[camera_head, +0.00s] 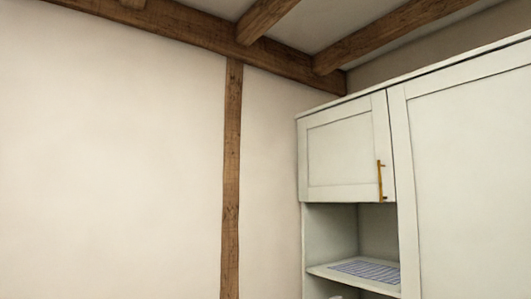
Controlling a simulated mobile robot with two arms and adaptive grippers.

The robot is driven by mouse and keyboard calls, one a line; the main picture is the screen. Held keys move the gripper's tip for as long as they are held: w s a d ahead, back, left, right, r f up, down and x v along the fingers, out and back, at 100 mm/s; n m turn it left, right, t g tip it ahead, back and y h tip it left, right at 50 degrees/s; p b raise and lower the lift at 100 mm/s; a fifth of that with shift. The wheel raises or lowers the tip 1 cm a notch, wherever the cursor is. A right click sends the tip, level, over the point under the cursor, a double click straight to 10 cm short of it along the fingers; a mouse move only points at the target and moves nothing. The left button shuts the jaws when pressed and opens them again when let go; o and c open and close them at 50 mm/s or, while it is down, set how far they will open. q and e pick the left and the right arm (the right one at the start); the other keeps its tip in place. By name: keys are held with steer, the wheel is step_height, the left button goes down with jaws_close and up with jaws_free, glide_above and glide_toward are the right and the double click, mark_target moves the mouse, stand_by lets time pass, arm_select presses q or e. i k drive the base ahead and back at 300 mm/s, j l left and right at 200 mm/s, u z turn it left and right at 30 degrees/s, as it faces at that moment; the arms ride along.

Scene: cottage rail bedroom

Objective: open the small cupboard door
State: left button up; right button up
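The small cupboard door (341,153) is a pale grey-green framed panel at the upper left of a tall cabinet, on the right side of the head view. It looks shut, flush with the cabinet front. A vertical brass-coloured bar handle (380,181) sits near its lower right edge. Neither of my grippers shows in the view.
Below the door is an open niche with a shelf (328,272) bearing a striped cloth (368,270). A white thing at the bottom edge is mostly cut off. A larger cabinet panel (470,175) stands to the right. Wooden beams (190,30) cross the ceiling. A bare wall (110,160) fills the left.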

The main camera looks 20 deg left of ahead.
mark_target(345, 150)
steer(key=u, duration=0.15)
steer(key=i+j+u, duration=0.1)
steer(key=i, duration=0.35)
steer(key=i+j+u, duration=0.1)
steer(key=i+j, duration=0.2)
steer(key=i, duration=0.15)
steer(key=i+j+u, duration=0.1)
steer(key=i, duration=0.4)
